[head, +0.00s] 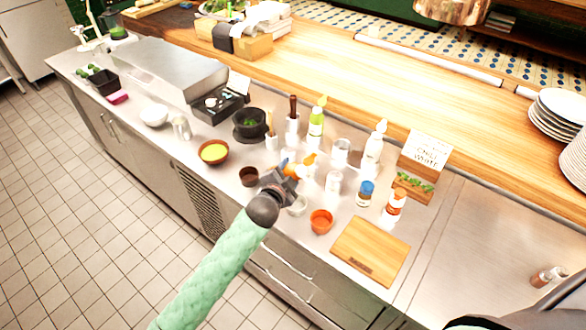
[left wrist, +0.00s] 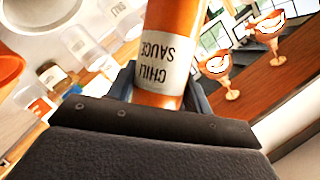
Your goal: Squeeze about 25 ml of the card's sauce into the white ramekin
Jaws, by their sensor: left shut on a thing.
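My left gripper (head: 288,181) is shut on an orange squeeze bottle (head: 292,169). In the left wrist view the bottle (left wrist: 165,50) carries a label reading "CHILI SAUCE". In the head view it is tilted, with its orange nozzle to the upper right, above the counter. The white ramekin (head: 298,207) stands on the counter just below and right of the gripper, partly hidden by the wrist. The card (head: 428,149) stands at the back right; I read "CHILI" and "WHITE" on it. No sauce stream is visible. My right gripper is not in view.
An orange ramekin (head: 321,221) stands right of the white one, and a dark cup (head: 249,176) left. A cutting board (head: 371,250) lies at front right.

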